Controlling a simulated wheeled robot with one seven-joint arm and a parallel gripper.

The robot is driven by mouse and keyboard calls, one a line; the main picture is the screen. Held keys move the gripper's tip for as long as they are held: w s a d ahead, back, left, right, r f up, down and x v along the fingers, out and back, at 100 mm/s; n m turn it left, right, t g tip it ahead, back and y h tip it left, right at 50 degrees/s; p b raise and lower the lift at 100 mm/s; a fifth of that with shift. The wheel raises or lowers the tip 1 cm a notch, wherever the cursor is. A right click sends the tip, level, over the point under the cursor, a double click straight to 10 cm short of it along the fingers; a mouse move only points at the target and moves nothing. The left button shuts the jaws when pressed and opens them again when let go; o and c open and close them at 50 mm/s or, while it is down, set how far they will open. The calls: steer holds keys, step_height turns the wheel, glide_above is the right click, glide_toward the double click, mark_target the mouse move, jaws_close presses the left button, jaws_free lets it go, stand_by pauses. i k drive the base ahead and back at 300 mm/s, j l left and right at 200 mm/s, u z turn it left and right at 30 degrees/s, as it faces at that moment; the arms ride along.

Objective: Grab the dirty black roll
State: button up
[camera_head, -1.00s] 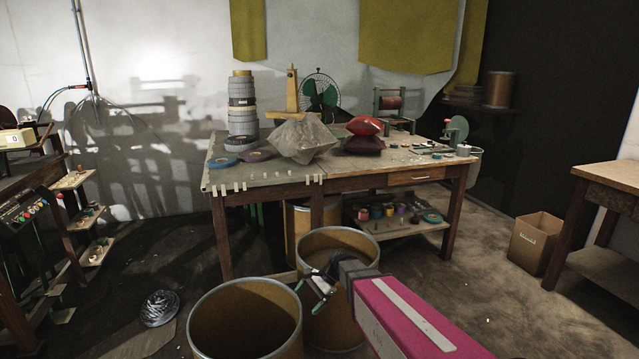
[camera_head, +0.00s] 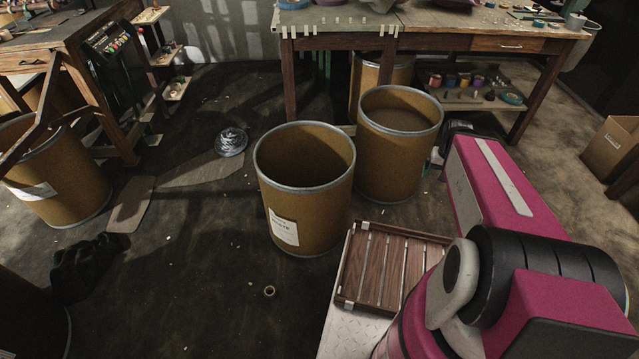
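No roll that I can clearly tell to be dirty and black shows in the camera_head view. A small ring-shaped roll (camera_head: 269,291) lies on the dark floor in front of the middle barrel; it looks tan with a dark centre. A silvery, shiny round bundle (camera_head: 230,141) lies on the floor farther back, left of the barrels. My gripper (camera_head: 436,160) is mostly hidden behind my pink arm, beside the right barrel. Only a dark part and a pale green bit show, well away from the small roll, so its opening cannot be told.
Two open brown barrels, middle (camera_head: 306,226) and right (camera_head: 398,160), stand before the workbench (camera_head: 440,18). A slatted wooden tray (camera_head: 350,296) is beside my arm. A crumpled black object (camera_head: 82,268) and another barrel (camera_head: 62,190) are at left. Floor around the small roll is clear.

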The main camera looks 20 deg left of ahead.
mark_target(270, 298)
steer(key=k+l, duration=0.65)
steer(key=l, duration=0.2)
steer(key=k+u, duration=0.1)
steer(key=u, duration=1.9)
steer(key=j+z, duration=0.2)
steer(key=z, duration=0.2)
steer(key=k+j+z, duration=0.15)
steer(key=z, duration=0.3)
steer(key=k+j+z, duration=0.1)
steer(key=z, duration=0.3)
